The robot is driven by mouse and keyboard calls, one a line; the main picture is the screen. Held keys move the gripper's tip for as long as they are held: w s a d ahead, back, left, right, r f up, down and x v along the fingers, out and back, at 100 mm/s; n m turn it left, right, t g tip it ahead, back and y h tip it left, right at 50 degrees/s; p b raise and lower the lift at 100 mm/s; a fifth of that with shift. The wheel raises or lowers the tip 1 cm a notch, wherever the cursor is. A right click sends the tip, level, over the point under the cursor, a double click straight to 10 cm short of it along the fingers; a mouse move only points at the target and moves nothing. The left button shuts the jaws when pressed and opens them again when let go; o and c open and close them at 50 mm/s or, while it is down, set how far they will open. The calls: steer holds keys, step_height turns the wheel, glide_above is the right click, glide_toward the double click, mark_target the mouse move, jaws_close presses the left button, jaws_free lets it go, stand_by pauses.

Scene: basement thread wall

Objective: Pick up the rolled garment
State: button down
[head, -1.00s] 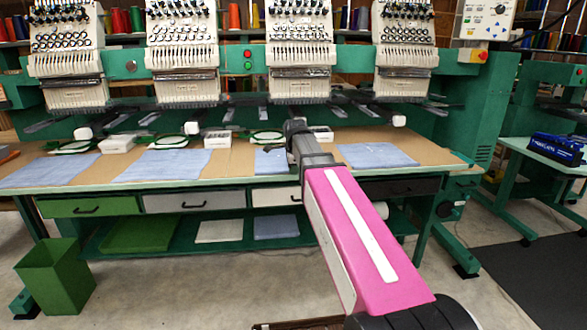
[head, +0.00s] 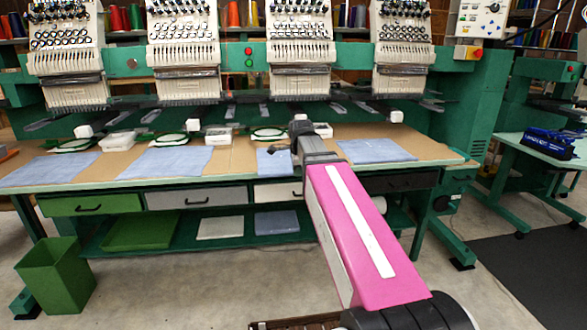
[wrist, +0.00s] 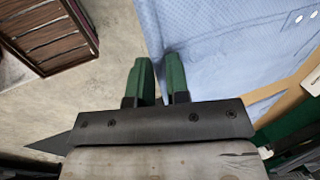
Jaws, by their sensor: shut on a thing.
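A light blue garment (wrist: 225,45) with small white buttons fills the upper right of the wrist view. It looks spread rather than rolled there. My gripper (wrist: 158,65) has its two green fingers close together, shut on the garment's left edge. In the head view the blue cloth (head: 272,163) shows just left of my gripper (head: 299,128), at the embroidery table. My wrist and arm hide the rest of it. I cannot make out a clear roll in either view.
More flat blue cloths lie on the table (head: 115,178), left (head: 165,161) and right (head: 376,151). Embroidery heads (head: 300,40) stand above the back. A green bin (head: 56,275) is at lower left. A brown slatted crate (wrist: 45,32) is near my base. The front floor is open.

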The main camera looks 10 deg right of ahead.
steer(key=shift+s, duration=0.5)
steer(key=c, duration=1)
jaws_free()
steer(key=shift+v, duration=5.45)
